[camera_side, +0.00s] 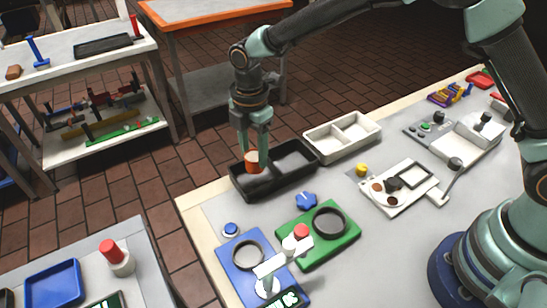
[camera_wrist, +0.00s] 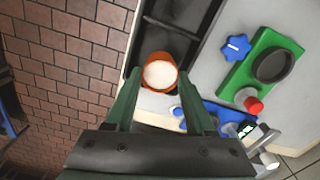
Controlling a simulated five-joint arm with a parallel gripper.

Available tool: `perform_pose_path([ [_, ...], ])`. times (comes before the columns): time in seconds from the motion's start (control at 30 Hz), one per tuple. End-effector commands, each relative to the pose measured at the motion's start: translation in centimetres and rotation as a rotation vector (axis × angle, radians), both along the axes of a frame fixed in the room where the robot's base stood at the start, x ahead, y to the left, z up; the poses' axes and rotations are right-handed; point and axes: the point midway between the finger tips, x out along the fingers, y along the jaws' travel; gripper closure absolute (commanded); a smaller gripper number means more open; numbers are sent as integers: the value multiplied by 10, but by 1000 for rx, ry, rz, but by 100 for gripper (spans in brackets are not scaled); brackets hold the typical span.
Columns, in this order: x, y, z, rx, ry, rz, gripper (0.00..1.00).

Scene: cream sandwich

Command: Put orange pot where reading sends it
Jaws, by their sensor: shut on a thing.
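The orange pot (camera_side: 252,162) is held between the fingertips of my gripper (camera_side: 254,150), which is shut on it. In the wrist view the pot (camera_wrist: 156,58) shows from above with a pale, whitish top, between my gripper's fingers (camera_wrist: 160,82). It is at the left compartment of the black two-part tray (camera_side: 285,188); I cannot tell whether it touches the tray floor. A blue device (camera_side: 232,272) with a ring carries a small lit display (camera_side: 287,299), also in the wrist view (camera_wrist: 246,130); its reading is too small to make out.
A green device (camera_side: 338,245) with a dark ring and a red knob (camera_side: 301,231) stands beside the blue one. A white two-part tray (camera_side: 343,137) is right of the black tray. A blue star-shaped knob (camera_side: 306,200) and a yellow piece (camera_side: 361,170) lie nearby.

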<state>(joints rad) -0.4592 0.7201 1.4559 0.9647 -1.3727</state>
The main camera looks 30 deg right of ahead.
Motion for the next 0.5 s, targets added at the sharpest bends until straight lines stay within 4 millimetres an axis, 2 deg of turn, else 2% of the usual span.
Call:
perform_pose_path([
  [0.17,0,0,-11,-1,2,0,100],
  [0.4,-1,0,-44,-1,2,0,100],
  [0.5,0,0,-46,0,1,0,100],
])
